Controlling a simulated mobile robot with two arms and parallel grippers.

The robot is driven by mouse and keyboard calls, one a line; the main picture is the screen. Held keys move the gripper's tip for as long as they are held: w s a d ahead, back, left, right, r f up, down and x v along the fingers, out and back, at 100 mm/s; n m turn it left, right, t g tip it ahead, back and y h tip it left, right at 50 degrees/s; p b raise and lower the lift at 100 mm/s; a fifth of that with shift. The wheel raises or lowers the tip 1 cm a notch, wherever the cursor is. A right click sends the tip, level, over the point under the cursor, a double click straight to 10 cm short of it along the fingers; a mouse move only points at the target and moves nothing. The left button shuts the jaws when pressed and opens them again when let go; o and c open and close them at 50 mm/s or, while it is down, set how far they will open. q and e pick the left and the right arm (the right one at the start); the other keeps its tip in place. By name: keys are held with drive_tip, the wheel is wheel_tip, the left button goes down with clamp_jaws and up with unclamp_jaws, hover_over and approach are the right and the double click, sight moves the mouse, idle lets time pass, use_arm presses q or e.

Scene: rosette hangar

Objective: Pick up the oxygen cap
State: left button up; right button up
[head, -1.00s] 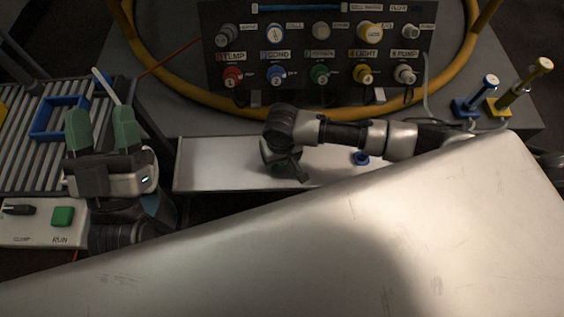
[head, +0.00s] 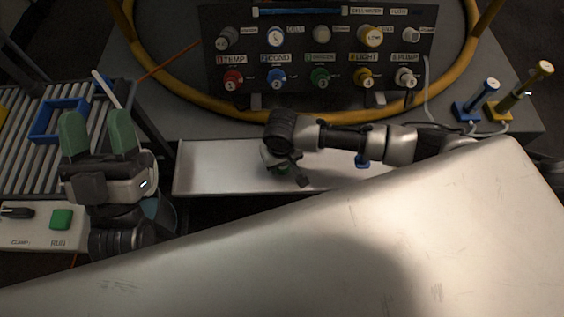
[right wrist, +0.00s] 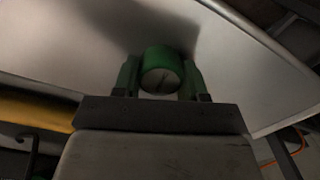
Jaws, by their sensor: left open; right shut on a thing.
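The green cap with a pale, marked face (right wrist: 161,80) sits between the two green fingers of my right gripper (right wrist: 161,82) in the right wrist view. The gripper is shut on it, over the pale tray (head: 218,168). In the head view my right gripper (head: 280,166) points down at the tray's middle, and my own wrist hides most of the cap. Whether the cap touches the tray I cannot tell. My left gripper (head: 97,137) is open and empty at the left, its green fingers pointing up the picture beside the slatted rack.
A dark panel (head: 320,50) with several coloured, labelled knobs stands behind the tray, ringed by a yellow hose (head: 170,85). Blue (head: 487,92) and yellow (head: 520,88) posts stand at right. A blue frame (head: 58,119) lies on the rack.

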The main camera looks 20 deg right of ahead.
use_arm(q)
drive_tip(key=shift+w, duration=0.15)
use_arm(e)
drive_tip(key=shift+r, duration=0.2)
drive_tip(key=shift+r+p, duration=0.4)
drive_tip(key=r+p, duration=0.2)
drive_tip(key=r, duration=0.1)
drive_tip(key=shift+s+d+r, duration=0.15)
drive_tip(key=shift+s+r, duration=0.05)
drive_tip(key=shift+r, duration=0.05)
use_arm(q)
wheel_tip(320, 180, down, 10)
drive_tip(key=w+a+g+y+p, duration=0.1)
drive_tip(key=w+g+y, duration=0.25)
drive_tip(key=g, duration=0.65)
use_arm(e)
drive_tip(key=shift+s+d+r, duration=0.35)
drive_tip(key=shift+s, duration=0.15)
drive_tip(key=shift+s+d+r, duration=0.35)
drive_tip(key=shift+s, duration=0.15)
use_arm(q)
drive_tip(key=s+a+f+n+g+y+p, duration=0.1)
drive_tip(key=s+a+f+g+y+p, duration=0.2)
drive_tip(key=s+f+g, duration=0.5)
drive_tip(key=shift+s+a+f+g+p, duration=0.4)
drive_tip(key=shift+s+a+g+p, duration=0.35)
drive_tip(key=shift+s+g, duration=0.95)
use_arm(e)
drive_tip(key=s+d+r, duration=0.5)
drive_tip(key=s, duration=0.2)
